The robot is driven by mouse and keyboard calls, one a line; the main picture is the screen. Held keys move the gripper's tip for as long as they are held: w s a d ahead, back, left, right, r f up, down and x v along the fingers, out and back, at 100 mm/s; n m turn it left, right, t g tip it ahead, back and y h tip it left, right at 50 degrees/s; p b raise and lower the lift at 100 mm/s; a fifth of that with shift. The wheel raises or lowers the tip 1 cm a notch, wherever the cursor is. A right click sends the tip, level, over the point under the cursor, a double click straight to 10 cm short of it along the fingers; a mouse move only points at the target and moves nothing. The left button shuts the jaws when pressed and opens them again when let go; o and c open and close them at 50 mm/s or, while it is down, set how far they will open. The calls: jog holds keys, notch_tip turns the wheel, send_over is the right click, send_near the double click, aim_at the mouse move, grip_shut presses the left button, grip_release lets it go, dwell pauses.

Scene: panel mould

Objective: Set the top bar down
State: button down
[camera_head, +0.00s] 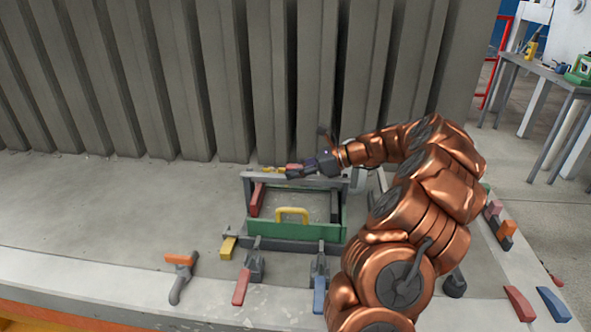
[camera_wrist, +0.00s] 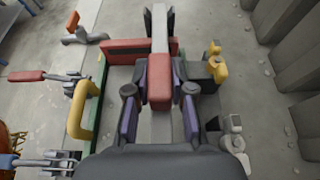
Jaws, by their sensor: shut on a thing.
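The top bar (camera_head: 322,183) is a long grey bar at the back of the small frame, below the ribbed wall. In the wrist view the top bar (camera_wrist: 160,28) runs away from my gripper and carries a red grip block (camera_wrist: 160,88). My gripper (camera_wrist: 158,100) is shut on this block, with purple pads on both sides. In the head view my gripper (camera_head: 298,171) is over the back of the frame. A green front bar (camera_head: 290,231) with a yellow handle (camera_head: 292,212) and a red side piece (camera_head: 257,199) form other sides. I cannot tell whether the top bar touches the bed.
A yellow clamp (camera_wrist: 215,62) stands close beside the top bar. Clamps with red (camera_head: 241,287) and blue (camera_head: 319,294) handles stand before the green bar. An orange-handled tool (camera_head: 181,268) lies front left. The bed (camera_head: 110,215) is clear at left.

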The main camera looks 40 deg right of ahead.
jog(key=shift+f, duration=0.1)
jog(key=c, duration=1)
grip_release()
notch_tip(320, 180, up, 5)
jog(key=b, duration=0.2)
send_over(336, 179)
jog(key=shift+f, duration=0.1)
